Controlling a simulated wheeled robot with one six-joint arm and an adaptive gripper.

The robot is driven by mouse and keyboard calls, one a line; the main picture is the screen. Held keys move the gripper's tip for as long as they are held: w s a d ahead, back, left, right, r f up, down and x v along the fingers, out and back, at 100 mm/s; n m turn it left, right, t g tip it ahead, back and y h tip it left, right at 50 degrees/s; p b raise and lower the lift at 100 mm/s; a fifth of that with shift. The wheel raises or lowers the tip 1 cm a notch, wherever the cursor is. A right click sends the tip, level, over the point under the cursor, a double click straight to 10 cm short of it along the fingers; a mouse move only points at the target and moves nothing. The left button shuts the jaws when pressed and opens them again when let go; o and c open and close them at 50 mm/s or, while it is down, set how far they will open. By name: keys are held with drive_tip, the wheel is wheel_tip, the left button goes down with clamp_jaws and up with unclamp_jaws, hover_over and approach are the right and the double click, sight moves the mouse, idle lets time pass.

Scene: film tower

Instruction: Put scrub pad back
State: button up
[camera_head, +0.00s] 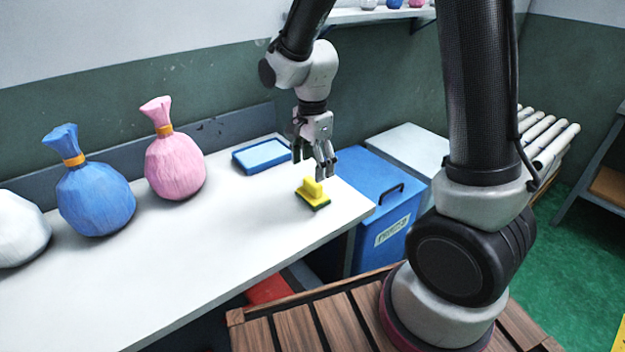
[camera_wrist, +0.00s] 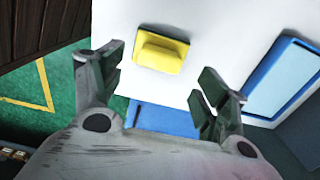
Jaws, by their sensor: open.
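The scrub pad (camera_head: 313,194) is yellow with a raised grip on top and a green underside. It lies on the white table (camera_head: 235,225) near the front right edge. In the wrist view the scrub pad (camera_wrist: 160,53) shows ahead of and between my fingers. My gripper (camera_head: 324,163) is open and empty, pointing down just above the pad and apart from it. Its two fingers also frame the wrist view (camera_wrist: 162,85). A blue tray (camera_head: 262,156) with a light blue inside lies behind the pad; it shows at the right in the wrist view (camera_wrist: 284,78).
Blue (camera_head: 97,195), pink (camera_head: 174,163) and white (camera_head: 18,228) tied bags stand along the table's left side. A blue bin (camera_head: 378,200) with a black handle stands beside the table's right end. A wall shelf (camera_head: 375,15) is above. The table's front middle is clear.

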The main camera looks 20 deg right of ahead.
sight(312, 181)
drive_tip(key=s+d+r+n+t, duration=0.1)
drive_tip(key=s+d+r+n, duration=0.25)
drive_tip(key=r, duration=0.35)
drive_tip(key=s+d+r+n+t, duration=0.1)
drive_tip(key=s+d+r+n, duration=0.3)
drive_tip(key=r, duration=0.4)
drive_tip(key=s+d+r+n+t, duration=0.2)
drive_tip(key=s+d+n, duration=0.5)
drive_tip(key=s, duration=0.4)
drive_tip(key=shift+s+d+r, duration=0.2)
drive_tip(key=shift+s+r, duration=0.1)
drive_tip(key=shift+r, duration=0.4)
